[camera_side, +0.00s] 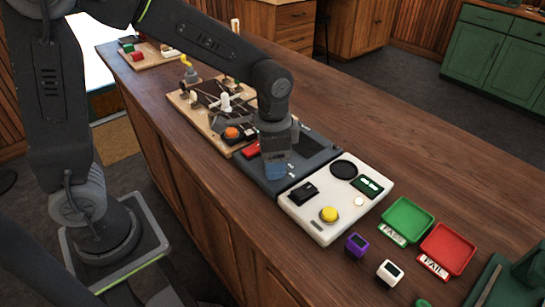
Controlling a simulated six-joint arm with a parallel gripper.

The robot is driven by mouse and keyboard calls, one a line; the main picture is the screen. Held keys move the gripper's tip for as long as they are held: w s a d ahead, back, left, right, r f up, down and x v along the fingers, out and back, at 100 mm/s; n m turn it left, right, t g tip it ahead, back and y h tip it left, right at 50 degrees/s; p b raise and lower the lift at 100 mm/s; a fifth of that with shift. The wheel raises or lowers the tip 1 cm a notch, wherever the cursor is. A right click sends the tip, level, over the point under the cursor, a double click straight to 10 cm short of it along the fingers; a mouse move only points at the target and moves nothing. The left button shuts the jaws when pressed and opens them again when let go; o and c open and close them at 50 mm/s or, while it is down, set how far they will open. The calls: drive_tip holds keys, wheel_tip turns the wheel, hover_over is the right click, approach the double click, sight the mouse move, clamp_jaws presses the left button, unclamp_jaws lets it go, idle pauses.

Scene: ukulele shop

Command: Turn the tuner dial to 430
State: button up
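My gripper (276,162) points down over the dark grey panel (308,158) near the middle of the counter. A small blue patch (276,172) shows at its lower end; I cannot tell whether it is part of the gripper or a thing on the panel. The fingertips are too small and covered to tell whether they are open or shut. I cannot make out a tuner dial or a reading of 430. Part of the dark grey panel is hidden behind my gripper.
Right of the panel sits a white unit (309,220) with a yellow button (329,214), black disc (343,169) and small green display (368,187). Beyond are a green tray (408,218), red tray (448,249), purple block (356,245) and white block (389,273). A wooden board (183,98) lies left. The counter's back strip is clear.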

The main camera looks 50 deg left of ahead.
drive_tip(key=c, duration=0.9)
drive_tip(key=shift+m, duration=0.6)
drive_tip(key=o, duration=1)
drive_tip(key=shift+c, duration=0.2)
drive_tip(key=shift+r, duration=0.15)
wheel_tip(320, 180, up, 14)
drive_tip(key=shift+f, duration=0.2)
